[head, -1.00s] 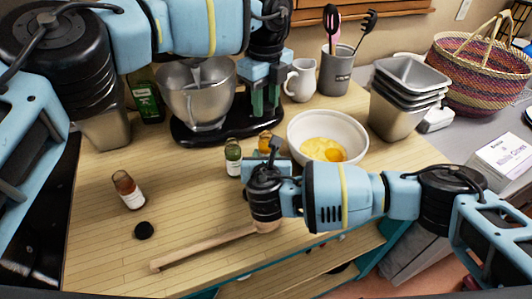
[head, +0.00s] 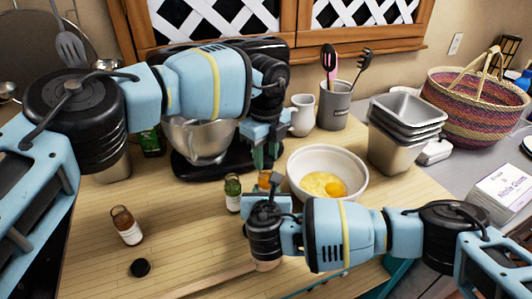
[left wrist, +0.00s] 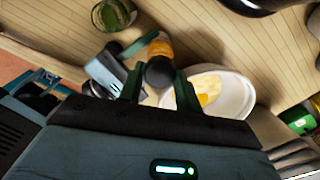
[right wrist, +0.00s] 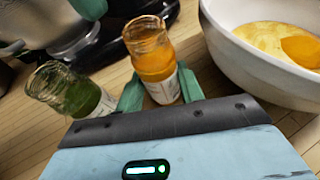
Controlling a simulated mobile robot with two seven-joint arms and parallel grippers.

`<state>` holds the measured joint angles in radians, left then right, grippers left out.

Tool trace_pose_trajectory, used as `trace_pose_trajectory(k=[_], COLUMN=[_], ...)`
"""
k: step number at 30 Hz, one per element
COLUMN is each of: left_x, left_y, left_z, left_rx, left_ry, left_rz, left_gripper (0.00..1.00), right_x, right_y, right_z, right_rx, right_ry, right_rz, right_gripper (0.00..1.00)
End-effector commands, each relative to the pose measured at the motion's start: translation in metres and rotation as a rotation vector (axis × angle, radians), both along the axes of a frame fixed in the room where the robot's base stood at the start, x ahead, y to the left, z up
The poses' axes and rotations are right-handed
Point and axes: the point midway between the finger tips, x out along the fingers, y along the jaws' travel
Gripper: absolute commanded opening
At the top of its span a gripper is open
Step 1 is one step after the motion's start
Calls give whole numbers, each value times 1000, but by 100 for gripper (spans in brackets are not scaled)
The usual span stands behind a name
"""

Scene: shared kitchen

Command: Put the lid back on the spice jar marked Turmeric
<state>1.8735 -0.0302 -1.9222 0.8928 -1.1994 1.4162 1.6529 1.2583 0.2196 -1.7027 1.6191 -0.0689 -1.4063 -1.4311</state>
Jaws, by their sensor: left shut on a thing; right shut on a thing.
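The turmeric jar (right wrist: 155,60) is a small glass jar of orange-yellow powder, open at the top. My right gripper (right wrist: 160,92) is shut on it and holds it nearly upright. In the head view the jar (head: 264,180) is partly hidden by my right gripper (head: 264,196). My left gripper (head: 265,160) is just above it, fingers pointing down. In the left wrist view my left gripper (left wrist: 160,84) is shut on a round black lid (left wrist: 160,71). The lid is apart from the jar (left wrist: 159,47), whose label I cannot read.
A green-filled jar (head: 232,190) stands close left of the turmeric jar. The egg bowl (head: 299,178) is close right. The mixer (head: 200,140) stands behind.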

Motion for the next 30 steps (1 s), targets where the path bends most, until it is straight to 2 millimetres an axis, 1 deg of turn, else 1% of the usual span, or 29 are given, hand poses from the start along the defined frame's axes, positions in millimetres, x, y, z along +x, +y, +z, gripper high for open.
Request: trace_pose_trajectory(k=[12, 30], left_x=[0, 0], left_y=[0, 0], left_z=[-18, -19], left_rx=[1, 1], left_ry=[1, 1], left_rz=[1, 1], left_gripper=[13, 13], right_x=[0, 0], right_y=[0, 0], right_z=[0, -1], right_rx=[0, 0], right_ry=[1, 1], right_rz=[0, 0], right_gripper=[0, 0])
